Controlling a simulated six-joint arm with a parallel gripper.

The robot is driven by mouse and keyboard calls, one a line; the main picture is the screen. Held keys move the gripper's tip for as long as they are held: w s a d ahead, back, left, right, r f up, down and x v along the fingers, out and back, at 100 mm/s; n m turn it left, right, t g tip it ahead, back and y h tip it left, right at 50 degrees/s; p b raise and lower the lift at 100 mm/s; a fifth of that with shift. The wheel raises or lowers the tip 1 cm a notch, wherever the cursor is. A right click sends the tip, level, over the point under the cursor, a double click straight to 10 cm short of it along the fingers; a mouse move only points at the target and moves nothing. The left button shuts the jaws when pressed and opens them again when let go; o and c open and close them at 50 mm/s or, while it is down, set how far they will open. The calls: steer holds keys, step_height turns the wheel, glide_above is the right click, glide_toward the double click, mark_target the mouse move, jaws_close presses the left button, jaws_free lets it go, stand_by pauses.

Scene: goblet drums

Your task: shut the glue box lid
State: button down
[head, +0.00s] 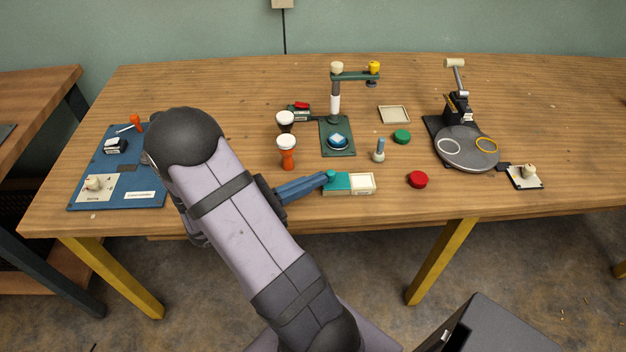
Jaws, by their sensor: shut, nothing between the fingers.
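The glue box (374,184) lies near the front edge of the table, in the middle. Its left part is a teal lid (345,182), and its right part shows a pale, open-looking inside. A small teal knob (331,176) stands at the left end of the lid. My gripper (325,180) reaches in from the left with its blue fingers shut and nothing between them. The fingertips are right beside the knob on its left; I cannot tell whether they touch it.
A red round lid (418,179) lies right of the box. Behind the box stand an orange-and-white goblet drum (287,153), a grey peg-like piece (378,153) and a green stand base (338,150). A blue mat (142,190) lies far left. The table's front edge is close.

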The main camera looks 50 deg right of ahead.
mark_target(341, 188)
stand_by(0.3)
steer(key=s+d+p, duration=0.1)
steer(key=s+d, duration=0.3)
steer(key=shift+s+d+r+p, duration=0.1)
steer(key=shift+s+d+p, duration=0.15)
steer(key=shift+p, duration=0.1)
steer(key=shift+s+d, duration=0.1)
steer(key=shift+s, duration=0.15)
steer(key=v, duration=1.4)
steer(key=shift+w, duration=0.15)
